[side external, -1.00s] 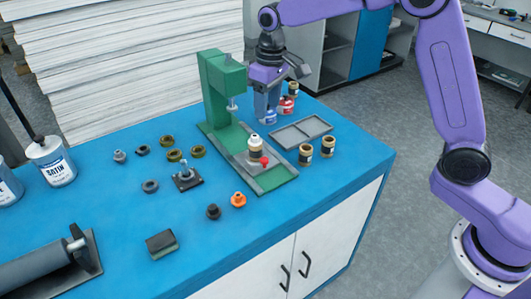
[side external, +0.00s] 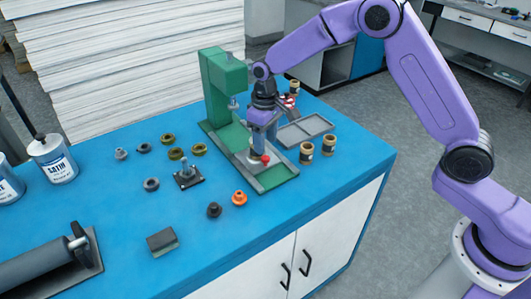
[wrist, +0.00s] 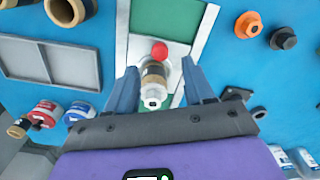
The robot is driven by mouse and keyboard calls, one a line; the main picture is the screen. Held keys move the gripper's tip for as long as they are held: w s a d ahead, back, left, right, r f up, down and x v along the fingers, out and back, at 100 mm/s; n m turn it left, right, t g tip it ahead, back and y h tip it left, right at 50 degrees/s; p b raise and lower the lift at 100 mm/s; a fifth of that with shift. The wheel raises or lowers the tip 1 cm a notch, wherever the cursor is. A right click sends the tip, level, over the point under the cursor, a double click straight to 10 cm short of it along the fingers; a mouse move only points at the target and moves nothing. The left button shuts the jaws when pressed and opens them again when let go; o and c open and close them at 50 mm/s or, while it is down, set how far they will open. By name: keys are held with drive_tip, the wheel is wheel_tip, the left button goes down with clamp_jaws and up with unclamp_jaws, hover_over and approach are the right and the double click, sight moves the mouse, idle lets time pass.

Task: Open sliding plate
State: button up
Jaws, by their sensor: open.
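The green press (side external: 222,85) stands on the blue table with a long base. A light grey sliding plate (wrist: 178,52) with a red knob (side external: 265,159) sits between the rails of the base. A small bottle with a white cap and brown band (wrist: 154,78) stands on the plate beside the knob, which also shows in the wrist view (wrist: 160,50). My gripper (wrist: 162,85) is open, pointing down, with one finger on either side of the bottle. I cannot tell whether the fingers touch it. In the side view my gripper mostly hides the bottle.
A grey divided tray (side external: 303,131) and brown jars (side external: 306,152) stand right of the press. Red and blue bottles (wrist: 45,112) stand behind. An orange part (side external: 239,198), a black part (side external: 214,210) and several rings lie left.

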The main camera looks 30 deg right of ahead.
sight(266, 157)
drive_tip(key=shift+f, duration=2.65)
clamp_jaws()
